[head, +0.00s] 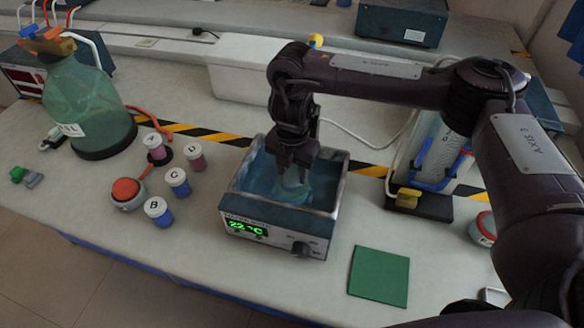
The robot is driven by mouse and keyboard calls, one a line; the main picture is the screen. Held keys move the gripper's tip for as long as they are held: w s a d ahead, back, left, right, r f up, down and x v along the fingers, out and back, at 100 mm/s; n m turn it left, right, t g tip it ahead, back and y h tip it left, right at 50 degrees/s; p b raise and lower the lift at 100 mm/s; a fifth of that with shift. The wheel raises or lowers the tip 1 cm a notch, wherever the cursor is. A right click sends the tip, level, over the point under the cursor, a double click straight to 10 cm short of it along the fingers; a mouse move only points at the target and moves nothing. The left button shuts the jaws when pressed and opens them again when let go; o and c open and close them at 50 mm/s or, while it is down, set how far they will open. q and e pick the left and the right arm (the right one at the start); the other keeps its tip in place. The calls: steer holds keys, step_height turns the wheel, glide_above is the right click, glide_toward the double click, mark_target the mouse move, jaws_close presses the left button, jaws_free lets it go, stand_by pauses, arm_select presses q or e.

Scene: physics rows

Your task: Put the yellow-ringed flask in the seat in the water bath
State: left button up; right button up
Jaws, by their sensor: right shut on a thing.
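The water bath (271,219) is a box with a blue-lined basin, a green display reading about 22 °C and a dark knob on its front. My right gripper (293,168) reaches straight down into the basin from above. It is shut on a flask (292,190), of which only a pale, slightly yellow-green rounded part shows below the fingers, inside the basin walls. The flask's neck and ring are mostly hidden by the gripper. The seat is hidden too, so I cannot tell whether the flask touches it. My left gripper is not in view.
Lidded jars (158,211) labelled A to D and a red-domed button (127,191) stand left of the bath. A large green bottle (85,105) is farther left. A green mat (379,275) lies at right front. A rack with blue tubing (430,155) stands right.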

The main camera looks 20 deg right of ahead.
steer(key=o, duration=1.5)
step_height(320, 180, up, 8)
steer(key=shift+f+p, duration=0.1)
steer(key=shift+p, duration=0.25)
